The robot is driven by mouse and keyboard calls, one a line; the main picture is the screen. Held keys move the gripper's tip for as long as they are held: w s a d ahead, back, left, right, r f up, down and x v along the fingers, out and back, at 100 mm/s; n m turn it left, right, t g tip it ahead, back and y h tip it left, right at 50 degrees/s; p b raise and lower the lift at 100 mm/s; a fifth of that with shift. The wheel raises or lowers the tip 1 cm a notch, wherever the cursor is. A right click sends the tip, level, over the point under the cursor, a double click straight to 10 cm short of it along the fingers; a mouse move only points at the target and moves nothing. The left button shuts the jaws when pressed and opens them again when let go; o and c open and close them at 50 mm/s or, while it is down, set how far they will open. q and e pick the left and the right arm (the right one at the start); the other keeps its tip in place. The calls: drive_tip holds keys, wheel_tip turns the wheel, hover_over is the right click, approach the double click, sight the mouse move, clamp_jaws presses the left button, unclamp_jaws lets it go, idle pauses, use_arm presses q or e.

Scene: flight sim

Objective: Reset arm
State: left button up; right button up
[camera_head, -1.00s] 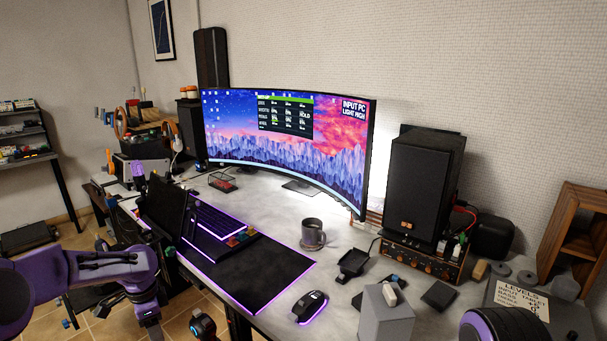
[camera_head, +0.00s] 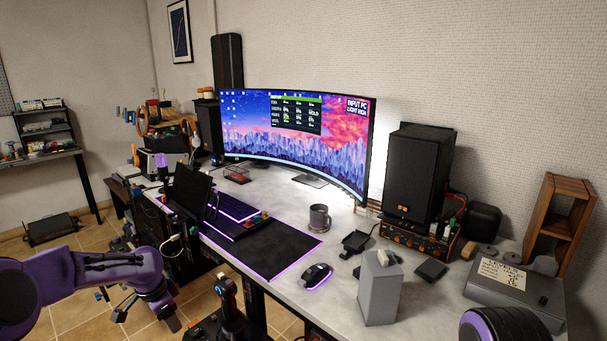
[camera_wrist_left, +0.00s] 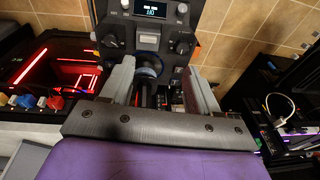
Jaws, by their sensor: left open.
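My left arm (camera_head: 105,268), purple and black, comes in from the left and bends down beside the desk. In the left wrist view my left gripper (camera_wrist_left: 157,68) has its two grey fingers apart. A dark control panel (camera_wrist_left: 150,35) with a small lit display and knobs lies beyond and between them. I see nothing clearly held; whether a finger touches the panel I cannot tell. A purple and black rounded part of my right arm (camera_head: 503,326) shows at bottom right; the right gripper is out of view.
The desk (camera_head: 285,200) carries a curved monitor (camera_head: 295,145), a mug (camera_head: 319,217), a mouse (camera_head: 317,275), a black speaker (camera_head: 415,175) and a grey block (camera_head: 379,290). A joystick (camera_head: 229,300) stands at the desk's front edge. Tiled floor (camera_head: 60,300) is open at left.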

use_arm(q)
drive_tip(key=s+d+f+n+t+b, duration=0.1)
drive_tip(key=s+d+f+n+t, duration=0.1)
drive_tip(key=s+d+f+n, duration=0.4)
drive_tip(key=s+d+f+n+t+b, duration=0.1)
drive_tip(key=s+f+n+t, duration=0.15)
drive_tip(key=f+n, duration=0.4)
drive_tip(key=s+f+n+g+y+b, duration=0.1)
drive_tip(key=s+f, duration=0.2)
drive_tip(key=s, duration=0.8)
drive_tip(key=s+a+f+n+g+y+b, duration=0.1)
drive_tip(key=s+f, duration=0.3)
drive_tip(key=s, duration=0.7)
drive_tip(key=s+a+f+n+g+y+b, duration=0.1)
drive_tip(key=s+f, duration=0.3)
drive_tip(key=s, duration=0.7)
drive_tip(key=shift+s+y, duration=0.2)
drive_tip(key=shift+y, duration=0.3)
use_arm(e)
drive_tip(key=f, duration=0.5)
drive_tip(key=shift+s, duration=0.25)
use_arm(q)
drive_tip(key=shift+w+f, duration=0.1)
